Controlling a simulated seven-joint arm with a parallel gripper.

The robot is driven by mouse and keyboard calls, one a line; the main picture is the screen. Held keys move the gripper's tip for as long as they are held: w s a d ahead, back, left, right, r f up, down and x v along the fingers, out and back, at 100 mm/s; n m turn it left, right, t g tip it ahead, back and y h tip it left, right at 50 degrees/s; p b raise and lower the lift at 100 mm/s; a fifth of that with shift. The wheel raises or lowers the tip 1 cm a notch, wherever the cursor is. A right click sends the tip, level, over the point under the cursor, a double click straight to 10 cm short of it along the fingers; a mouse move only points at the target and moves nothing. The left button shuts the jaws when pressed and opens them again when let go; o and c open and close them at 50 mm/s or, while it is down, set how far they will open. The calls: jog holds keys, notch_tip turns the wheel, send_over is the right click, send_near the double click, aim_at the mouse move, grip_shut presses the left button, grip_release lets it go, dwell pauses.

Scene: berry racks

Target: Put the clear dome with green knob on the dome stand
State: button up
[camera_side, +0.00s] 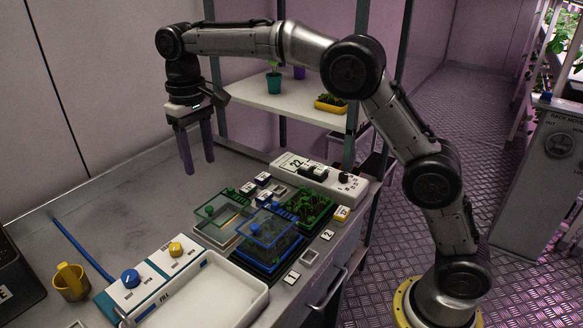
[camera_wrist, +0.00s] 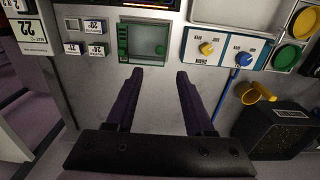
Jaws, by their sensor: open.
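The clear dome with green knob (camera_side: 209,211) is in the middle of the bench in the side view, as a see-through cover with green edges. It appears to lie at the pale green-edged frame (camera_side: 222,235); I cannot tell whether that frame is the dome stand. A green-edged square piece shows in the wrist view (camera_wrist: 148,40), ahead of my fingers. My gripper (camera_side: 199,160) is open and empty, pointing down, above the bench behind and left of the dome. Its two dark purple fingers are apart in the wrist view (camera_wrist: 160,75).
A clear dome with a blue knob (camera_side: 268,228) covers a tray right of the green one. A green seedling tray (camera_side: 308,204), a white console (camera_side: 318,180), a knob panel (camera_side: 152,275), a white basin (camera_side: 215,295) and a yellow cup (camera_side: 70,284) surround it. The rear left bench is clear.

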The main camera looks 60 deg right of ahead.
jog(key=s+d+r+t, duration=0.1)
jog(key=s+d+r, duration=0.2)
jog(key=s, duration=0.4)
jog(key=s+d+r+t, duration=0.2)
jog(key=s+d+r, duration=0.15)
jog(key=s, duration=0.45)
jog(key=s+d+f+t, duration=0.1)
jog(key=s+f, duration=0.3)
jog(key=s, duration=0.5)
jog(key=s+d+f+t, duration=0.1)
jog(key=s+d+f, duration=0.2)
jog(key=s, duration=0.6)
jog(key=shift+s+f+t, duration=0.3)
jog(key=shift+s+f, duration=0.05)
jog(key=shift+f, duration=0.3)
